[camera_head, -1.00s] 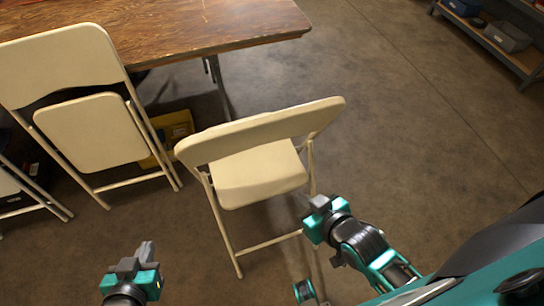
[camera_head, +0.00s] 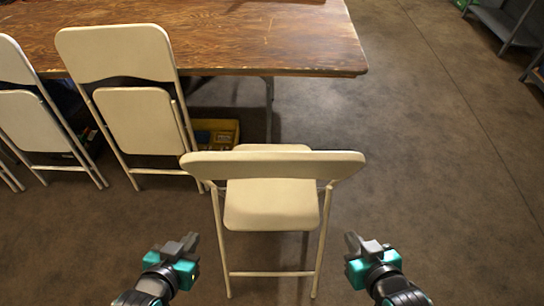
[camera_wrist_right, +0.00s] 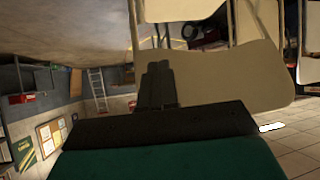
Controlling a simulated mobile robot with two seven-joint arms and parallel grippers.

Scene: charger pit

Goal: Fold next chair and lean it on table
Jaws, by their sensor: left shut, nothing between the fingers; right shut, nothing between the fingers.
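An unfolded cream chair (camera_head: 272,205) stands in the middle of the head view, its backrest toward me and its seat beyond it. The wooden table (camera_head: 250,40) is behind it. My left gripper (camera_head: 188,243) is shut and empty, to the left of the chair and apart from it. My right gripper (camera_head: 354,240) is shut and empty, to the right of the chair and apart from it. In the right wrist view the shut fingers (camera_wrist_right: 158,85) show in front of a cream chair panel (camera_wrist_right: 235,80); I cannot tell the distance.
A folded chair (camera_head: 118,55) leans at the table's front edge, with another folded chair (camera_head: 30,120) to its left. A yellow bin (camera_head: 215,132) is under the table. Shelving (camera_head: 505,25) stands at the far right. The floor on the right is clear.

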